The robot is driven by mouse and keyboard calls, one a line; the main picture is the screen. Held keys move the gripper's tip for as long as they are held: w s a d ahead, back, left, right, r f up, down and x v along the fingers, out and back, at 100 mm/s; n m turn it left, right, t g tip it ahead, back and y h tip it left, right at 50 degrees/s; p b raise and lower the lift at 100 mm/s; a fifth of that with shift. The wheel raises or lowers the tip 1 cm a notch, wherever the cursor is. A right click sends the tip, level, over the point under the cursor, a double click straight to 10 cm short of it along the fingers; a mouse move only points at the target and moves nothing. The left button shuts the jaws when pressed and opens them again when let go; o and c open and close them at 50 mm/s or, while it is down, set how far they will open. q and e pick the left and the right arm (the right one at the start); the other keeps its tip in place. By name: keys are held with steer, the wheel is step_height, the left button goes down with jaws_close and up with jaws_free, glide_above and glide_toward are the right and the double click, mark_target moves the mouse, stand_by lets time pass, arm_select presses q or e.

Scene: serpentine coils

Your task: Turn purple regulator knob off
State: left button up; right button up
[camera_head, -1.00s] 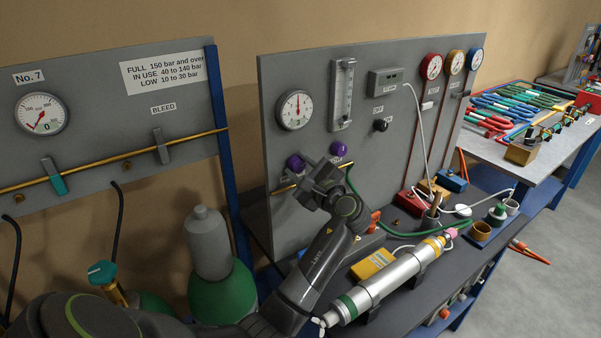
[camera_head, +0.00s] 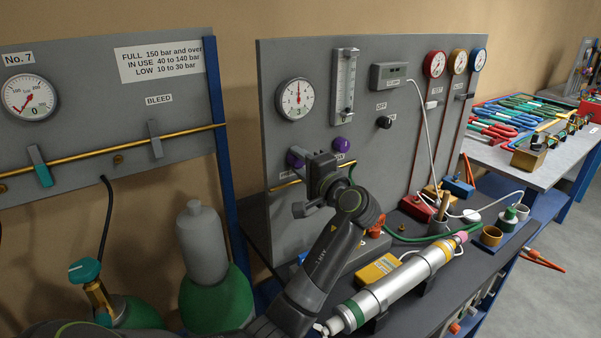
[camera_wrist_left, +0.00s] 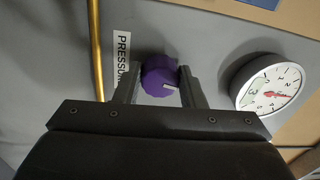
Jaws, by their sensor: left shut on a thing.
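A purple knob (camera_head: 295,157) sits on the grey panel below a round white gauge (camera_head: 294,99), partly hidden by my left gripper. In the left wrist view the same purple knob (camera_wrist_left: 159,76), with a white mark, sits between the two fingers, beside a label reading PRESSURE (camera_wrist_left: 122,62). My left gripper (camera_wrist_left: 160,86) is shut on this knob, with a finger on each side. In the head view my left gripper (camera_head: 305,165) reaches the panel from the lower right. A second purple knob (camera_head: 342,145) is to its right. My right gripper is not in view.
A brass pipe (camera_wrist_left: 97,50) runs close beside the fingers. A silver cylinder (camera_head: 393,283) and a yellow box (camera_head: 379,269) lie on the bench near my arm. A black knob (camera_head: 384,122) is further right on the panel.

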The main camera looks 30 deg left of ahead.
arm_select(q)
steer(key=shift+n+b, duration=0.75)
steer(key=shift+n, duration=0.25)
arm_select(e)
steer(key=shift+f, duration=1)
arm_select(q)
steer(key=o, duration=1)
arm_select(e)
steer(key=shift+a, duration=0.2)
